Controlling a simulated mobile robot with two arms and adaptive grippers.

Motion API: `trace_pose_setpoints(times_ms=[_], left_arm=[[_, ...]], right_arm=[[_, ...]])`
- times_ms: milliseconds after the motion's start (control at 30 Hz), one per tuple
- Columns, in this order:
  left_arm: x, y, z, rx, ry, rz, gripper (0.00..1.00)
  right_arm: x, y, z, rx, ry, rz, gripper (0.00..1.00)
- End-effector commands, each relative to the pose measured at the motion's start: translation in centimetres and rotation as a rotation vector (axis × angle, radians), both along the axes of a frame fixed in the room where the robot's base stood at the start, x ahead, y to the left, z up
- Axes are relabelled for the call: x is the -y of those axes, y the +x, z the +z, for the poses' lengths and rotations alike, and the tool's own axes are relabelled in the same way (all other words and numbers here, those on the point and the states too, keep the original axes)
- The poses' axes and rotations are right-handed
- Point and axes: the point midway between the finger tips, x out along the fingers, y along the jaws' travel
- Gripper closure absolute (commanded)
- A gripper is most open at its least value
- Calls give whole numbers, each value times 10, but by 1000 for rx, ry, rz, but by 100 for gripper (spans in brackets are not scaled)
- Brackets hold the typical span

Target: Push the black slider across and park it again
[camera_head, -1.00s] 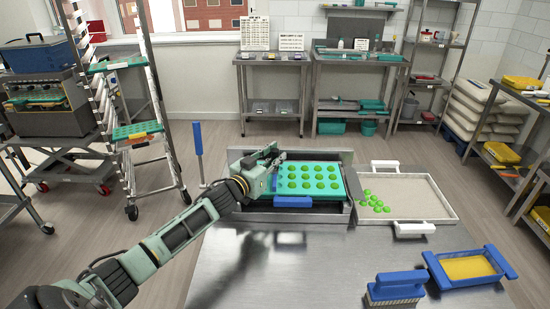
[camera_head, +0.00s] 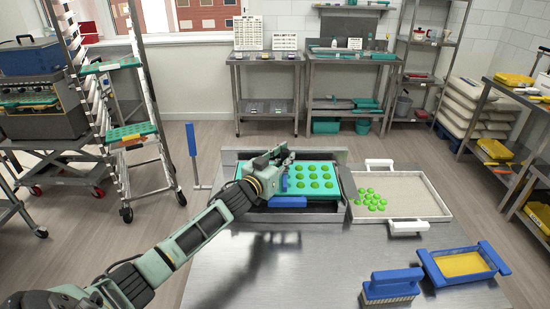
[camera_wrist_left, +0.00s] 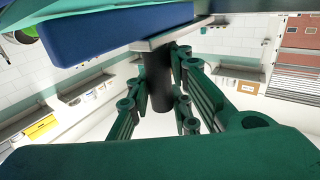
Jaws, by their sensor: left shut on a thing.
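The slider's grip is hidden behind the gripper in the head view. The mould holds rows of green gummies, and the gripper covers its left part. My right gripper is not in view.
A white-handled tray (camera_head: 425,200) with loose green gummies stands right of the depositor. A blue brush (camera_head: 392,285) and a blue tub with yellow contents (camera_head: 463,265) are at the front right. The steel table's front middle is clear.

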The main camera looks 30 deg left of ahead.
Motion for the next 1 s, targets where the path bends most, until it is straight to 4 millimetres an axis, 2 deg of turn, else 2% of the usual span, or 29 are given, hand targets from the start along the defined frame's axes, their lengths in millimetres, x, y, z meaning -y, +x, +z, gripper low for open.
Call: trace_pose_setpoints(times_ms=[167, 200, 433, 767, 867, 1000], left_arm=[[0, -1, -3, -5, -6, 0, 100], [0, -1, -3, -6, -6, 0, 81], [0, -1, -2, -4, -3, 1, 62], [-1, -2, -2, -4, -1, 1, 62], [-1, -9, -3, -5, -2, 1, 62], [-2, -30, -4, -6, -2, 0, 62]], right_arm=[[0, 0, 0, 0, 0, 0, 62], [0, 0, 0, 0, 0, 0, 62], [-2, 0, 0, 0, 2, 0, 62], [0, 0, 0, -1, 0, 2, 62], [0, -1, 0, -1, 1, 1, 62], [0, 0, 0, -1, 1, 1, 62]])
